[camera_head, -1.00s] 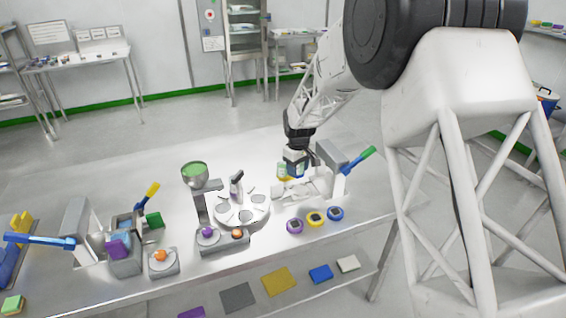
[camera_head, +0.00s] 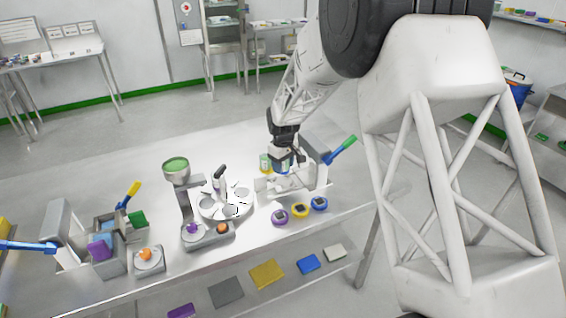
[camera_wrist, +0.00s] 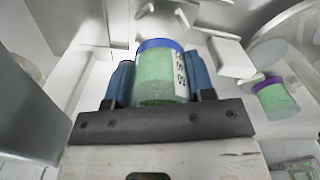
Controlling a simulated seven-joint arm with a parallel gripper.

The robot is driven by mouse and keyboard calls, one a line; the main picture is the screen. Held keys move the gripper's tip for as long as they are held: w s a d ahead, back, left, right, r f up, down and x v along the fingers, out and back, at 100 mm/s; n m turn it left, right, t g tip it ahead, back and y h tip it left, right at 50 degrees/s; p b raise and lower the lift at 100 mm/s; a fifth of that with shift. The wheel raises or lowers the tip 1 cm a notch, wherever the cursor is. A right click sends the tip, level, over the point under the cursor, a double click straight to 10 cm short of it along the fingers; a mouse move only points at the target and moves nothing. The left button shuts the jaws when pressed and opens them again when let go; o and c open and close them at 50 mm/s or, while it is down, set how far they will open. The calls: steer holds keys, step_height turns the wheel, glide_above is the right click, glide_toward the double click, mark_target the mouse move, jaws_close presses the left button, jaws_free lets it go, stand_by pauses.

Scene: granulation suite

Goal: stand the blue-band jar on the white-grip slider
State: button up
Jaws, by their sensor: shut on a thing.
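The blue-band jar (camera_wrist: 162,80) has green contents, a blue band at its top and a white printed label. In the wrist view it sits between the two blue fingers of my gripper (camera_wrist: 160,88), which is shut on it. In the head view my gripper (camera_head: 282,160) is over the right part of the bench, close above a pale slider assembly (camera_head: 284,184). White parts (camera_wrist: 232,57) show beyond the jar in the wrist view. I cannot tell which part is the white grip, nor whether the jar's base touches anything.
A purple-band jar (camera_wrist: 275,97) stands right of my gripper in the wrist view. A grey press with a green-and-blue lever (camera_head: 342,149) is close on the right. A white turntable (camera_head: 225,204) is left.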

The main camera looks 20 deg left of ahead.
mark_target(283, 182)
steer(key=shift+f, duration=1.65)
steer(key=shift+f, duration=0.75)
stand_by(1.4)
